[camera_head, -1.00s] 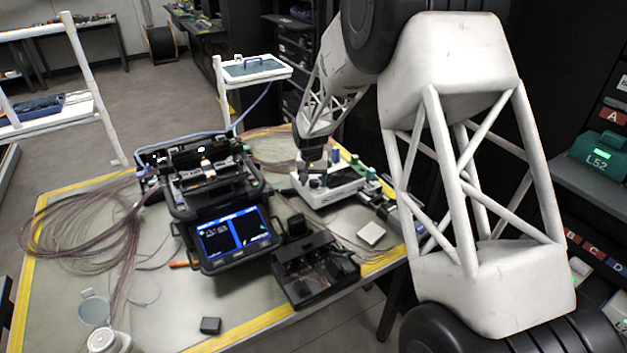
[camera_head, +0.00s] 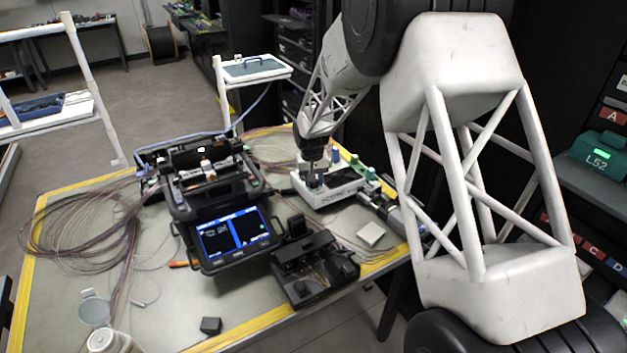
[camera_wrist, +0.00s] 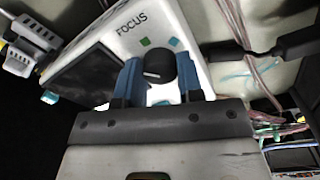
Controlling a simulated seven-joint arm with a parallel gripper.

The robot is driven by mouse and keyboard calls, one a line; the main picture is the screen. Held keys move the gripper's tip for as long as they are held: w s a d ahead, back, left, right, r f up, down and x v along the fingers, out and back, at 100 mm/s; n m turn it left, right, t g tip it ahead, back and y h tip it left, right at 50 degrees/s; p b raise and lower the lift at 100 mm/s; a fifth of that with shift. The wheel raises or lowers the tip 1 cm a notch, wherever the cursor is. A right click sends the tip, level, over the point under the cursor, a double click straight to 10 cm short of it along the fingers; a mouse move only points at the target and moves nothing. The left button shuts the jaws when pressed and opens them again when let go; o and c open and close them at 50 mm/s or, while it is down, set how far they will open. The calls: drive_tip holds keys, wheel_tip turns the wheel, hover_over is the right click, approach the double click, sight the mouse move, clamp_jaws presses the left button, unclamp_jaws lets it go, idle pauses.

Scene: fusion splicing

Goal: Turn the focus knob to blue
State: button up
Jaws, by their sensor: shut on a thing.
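The focus knob (camera_wrist: 160,68) is a round black knob with a short white line on its top, beside the printed word FOCUS. The line lies roughly across the picture, on the knob's left half. A green mark (camera_wrist: 145,42) and a teal or blue-green mark (camera_wrist: 175,43) sit on the white panel past the knob; other marks may be hidden. My gripper (camera_wrist: 160,82) has its two blue fingers on either side of the knob and is shut on it. In the head view my gripper (camera_head: 313,180) is down at the left part of the white device (camera_head: 345,193).
The device has a dark screen (camera_wrist: 100,75). Other coloured knobs, one blue (camera_head: 335,155), stand along its back. A splicer with a lit screen (camera_head: 235,235) and a black open box (camera_head: 312,270) stand nearby. A dark cable (camera_wrist: 250,55) leaves the device's side.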

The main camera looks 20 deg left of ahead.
drive_tip(key=shift+n, duration=1.7)
drive_tip(key=o, duration=0.9)
drive_tip(key=shift+r, duration=3.9)
